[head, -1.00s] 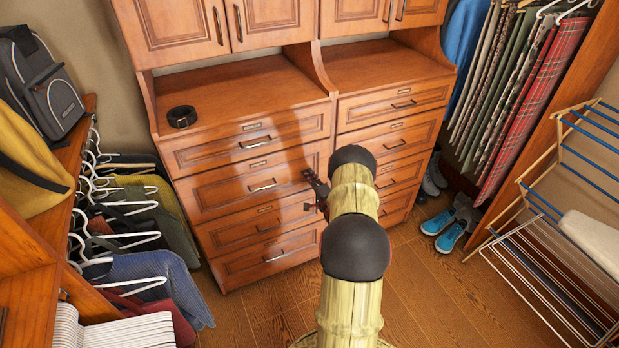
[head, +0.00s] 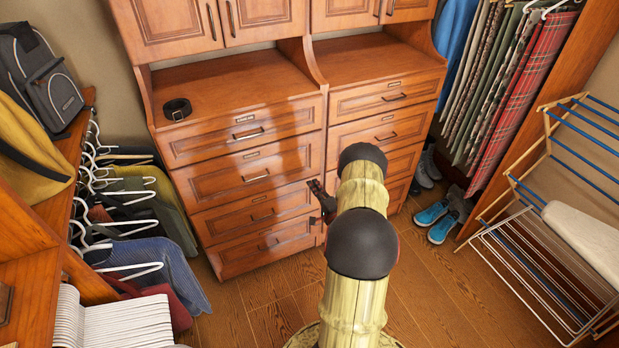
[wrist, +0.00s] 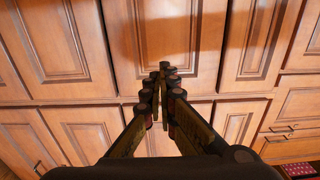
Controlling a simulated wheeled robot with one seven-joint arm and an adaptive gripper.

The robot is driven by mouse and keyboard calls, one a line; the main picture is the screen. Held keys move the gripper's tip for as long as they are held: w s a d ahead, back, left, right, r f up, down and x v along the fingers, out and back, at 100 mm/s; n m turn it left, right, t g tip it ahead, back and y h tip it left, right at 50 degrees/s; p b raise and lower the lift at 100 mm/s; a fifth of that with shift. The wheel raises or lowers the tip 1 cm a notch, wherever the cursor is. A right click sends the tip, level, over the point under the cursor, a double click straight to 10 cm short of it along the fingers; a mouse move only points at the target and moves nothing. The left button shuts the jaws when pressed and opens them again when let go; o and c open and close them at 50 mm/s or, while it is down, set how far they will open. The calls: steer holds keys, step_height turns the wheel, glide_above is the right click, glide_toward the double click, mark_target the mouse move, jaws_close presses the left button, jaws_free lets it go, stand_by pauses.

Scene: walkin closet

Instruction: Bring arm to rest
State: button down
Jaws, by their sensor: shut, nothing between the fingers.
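My gripper shows in the wrist view (wrist: 163,78), its two fingers meeting at the tips with nothing between them. Behind the fingers are wooden panelled fronts (wrist: 150,40). In the head view, my arm rises from the bottom middle, and only a small dark part of my gripper (head: 322,198) shows to the left of the arm, in front of the dresser (head: 228,187). The rest of the gripper is hidden behind the arm.
A black coiled belt (head: 177,109) lies on the dresser top. Hangers with clothes (head: 130,215) and a grey backpack (head: 45,80) are at left. Blue shoes (head: 436,220) stand on the floor at right, near a drying rack (head: 540,245). Some wooden floor (head: 270,295) before the dresser is clear.

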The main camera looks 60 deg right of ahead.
steer(key=shift+v, duration=0.75)
